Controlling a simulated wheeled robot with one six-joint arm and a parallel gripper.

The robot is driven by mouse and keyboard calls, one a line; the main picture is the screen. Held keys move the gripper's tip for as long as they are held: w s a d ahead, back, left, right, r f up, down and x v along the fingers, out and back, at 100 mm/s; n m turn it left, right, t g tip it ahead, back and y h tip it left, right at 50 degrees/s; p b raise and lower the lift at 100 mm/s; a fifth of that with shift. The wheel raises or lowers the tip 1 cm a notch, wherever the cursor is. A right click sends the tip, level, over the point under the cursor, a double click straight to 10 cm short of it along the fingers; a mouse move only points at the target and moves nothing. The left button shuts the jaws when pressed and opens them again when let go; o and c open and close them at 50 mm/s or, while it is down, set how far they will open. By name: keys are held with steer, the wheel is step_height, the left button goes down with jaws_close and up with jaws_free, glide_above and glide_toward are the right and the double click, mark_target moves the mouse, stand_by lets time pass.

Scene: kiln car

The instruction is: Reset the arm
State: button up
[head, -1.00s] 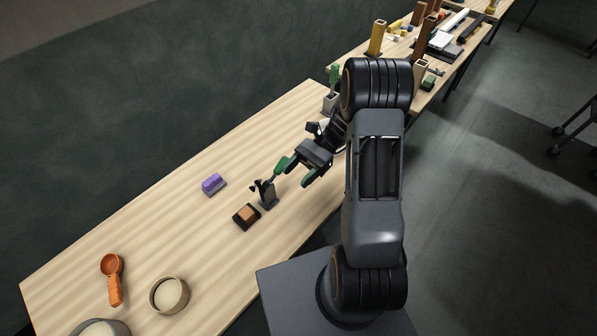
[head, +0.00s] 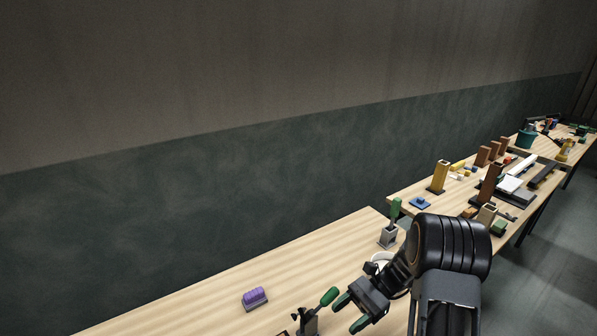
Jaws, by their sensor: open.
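My gripper (head: 352,311) is at the lower middle of the head view, beyond the end of my dark grey arm. Its two green-tipped fingers are apart, with nothing seen between them. It is just right of a green-handled tool (head: 328,297) that leans in a small dark holder (head: 306,322). I cannot tell whether a finger touches the handle. The lower part of the holder is cut off by the frame.
A purple block (head: 255,298) lies on the near wooden table (head: 205,308). A grey holder with a green-handled tool (head: 389,236) stands at its far end. A white round thing (head: 379,262) is partly hidden behind my arm. Farther tables carry a yellow post (head: 439,176) and brown blocks.

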steer(key=s+d+f+n+t+h+b, duration=0.15)
steer(key=s+d+n+t+h, duration=0.35)
steer(key=h, duration=0.5)
steer(key=s+a+r+n+t+h+b, duration=0.1)
steer(key=a+r+n+t+h+b, duration=0.2)
steer(key=r, duration=0.9)
steer(key=n+t+h, duration=0.1)
steer(key=n+t, duration=0.2)
steer(key=t, duration=0.1)
steer(key=shift+n+t, duration=0.3)
steer(key=shift+n, duration=0.1)
